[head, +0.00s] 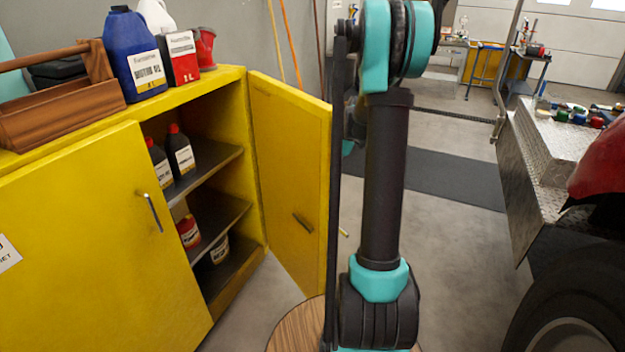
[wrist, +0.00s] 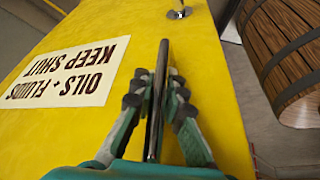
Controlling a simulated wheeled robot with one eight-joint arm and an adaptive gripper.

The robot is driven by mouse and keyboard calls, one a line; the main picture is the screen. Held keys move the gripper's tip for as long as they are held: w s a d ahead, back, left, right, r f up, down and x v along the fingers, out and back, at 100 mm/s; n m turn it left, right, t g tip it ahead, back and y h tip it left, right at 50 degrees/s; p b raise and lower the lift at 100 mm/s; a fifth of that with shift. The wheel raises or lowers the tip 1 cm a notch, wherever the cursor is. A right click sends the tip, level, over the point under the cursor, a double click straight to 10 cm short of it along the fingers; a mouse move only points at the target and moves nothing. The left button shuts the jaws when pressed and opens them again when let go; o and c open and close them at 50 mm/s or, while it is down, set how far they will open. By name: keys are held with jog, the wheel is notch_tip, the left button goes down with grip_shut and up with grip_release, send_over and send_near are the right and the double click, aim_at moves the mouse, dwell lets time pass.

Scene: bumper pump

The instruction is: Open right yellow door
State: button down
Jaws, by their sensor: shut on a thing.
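The right yellow door (head: 290,170) of the cabinet stands swung wide open in the head view, and the shelves beside it show. In the wrist view the door's outer face (wrist: 215,90) fills most of the picture, with a white "OILS + FLUIDS KEEP SHUT" label (wrist: 75,72). My gripper (wrist: 157,100) is closed around the long dark metal handle (wrist: 163,55) on that face, one finger on each side. In the head view my gripper is hidden. The left yellow door (head: 90,250) is shut, with its own handle (head: 150,211).
A wooden barrel (wrist: 290,60) stands close to the door; its round top (head: 297,325) shows low in the head view. Bottles stand on the shelves (head: 205,170). A wooden toolbox (head: 60,115) and a blue jug (head: 135,55) sit on top. A truck (head: 560,270) stands at the right.

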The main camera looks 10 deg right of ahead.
jog(key=shift+s+d+f, duration=0.1)
jog(key=shift+s+d, duration=0.1)
jog(key=shift+d, duration=0.75)
jog(key=c, duration=1.9)
grip_release()
jog(key=shift+d, duration=0.1)
jog(key=shift+o, duration=0.2)
jog(key=shift+w, duration=0.1)
jog(key=shift+r, duration=0.2)
